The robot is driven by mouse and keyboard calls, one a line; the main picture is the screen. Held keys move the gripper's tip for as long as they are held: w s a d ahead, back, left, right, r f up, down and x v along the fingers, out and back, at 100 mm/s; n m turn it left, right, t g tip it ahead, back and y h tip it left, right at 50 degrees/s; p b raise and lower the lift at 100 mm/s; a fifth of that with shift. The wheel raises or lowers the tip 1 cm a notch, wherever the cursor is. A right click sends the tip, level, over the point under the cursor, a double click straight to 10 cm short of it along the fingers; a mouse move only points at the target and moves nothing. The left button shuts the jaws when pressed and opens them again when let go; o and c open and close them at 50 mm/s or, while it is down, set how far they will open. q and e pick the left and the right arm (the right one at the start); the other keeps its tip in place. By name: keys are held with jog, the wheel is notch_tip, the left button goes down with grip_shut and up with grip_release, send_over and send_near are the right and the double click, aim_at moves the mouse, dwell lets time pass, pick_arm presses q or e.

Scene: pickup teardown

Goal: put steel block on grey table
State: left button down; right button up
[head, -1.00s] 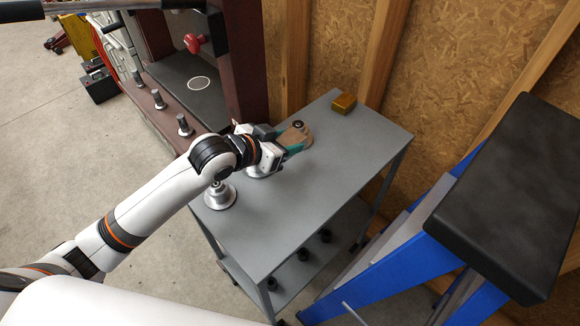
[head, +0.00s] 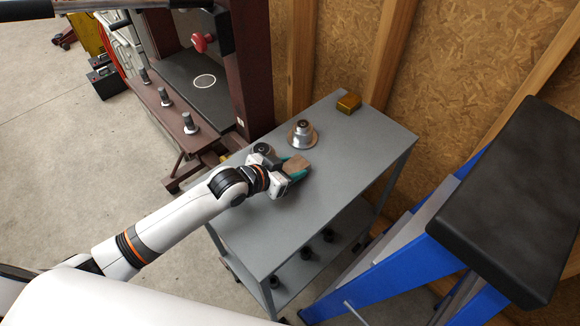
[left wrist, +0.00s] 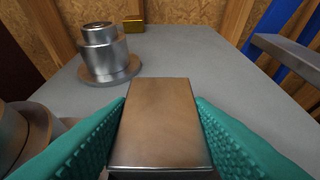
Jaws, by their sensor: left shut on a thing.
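The steel block (head: 297,163) is a brownish metallic box between the teal fingers of my left gripper (head: 294,172). In the left wrist view the steel block (left wrist: 160,122) fills the space between both teal pads (left wrist: 160,140), so the gripper is shut on it. The gripper and block are over the middle of the grey table (head: 350,160); its top also shows in the left wrist view (left wrist: 200,60). I cannot tell whether the block's underside touches the tabletop. My right gripper is not in view.
A stepped metal part (head: 302,135) stands behind the block; another (head: 263,149) is partly hidden by my gripper. A yellow block (head: 348,103) sits at the back corner. The table's right side is clear. A blue stool with a black top (head: 510,200) stands right; a maroon press (head: 250,75) stands left.

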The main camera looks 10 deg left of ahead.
pick_arm(q)
jog(key=c, duration=1)
grip_release()
jog(key=v, duration=1.2)
jog(key=shift+b, duration=0.35)
jog(key=shift+a, duration=0.1)
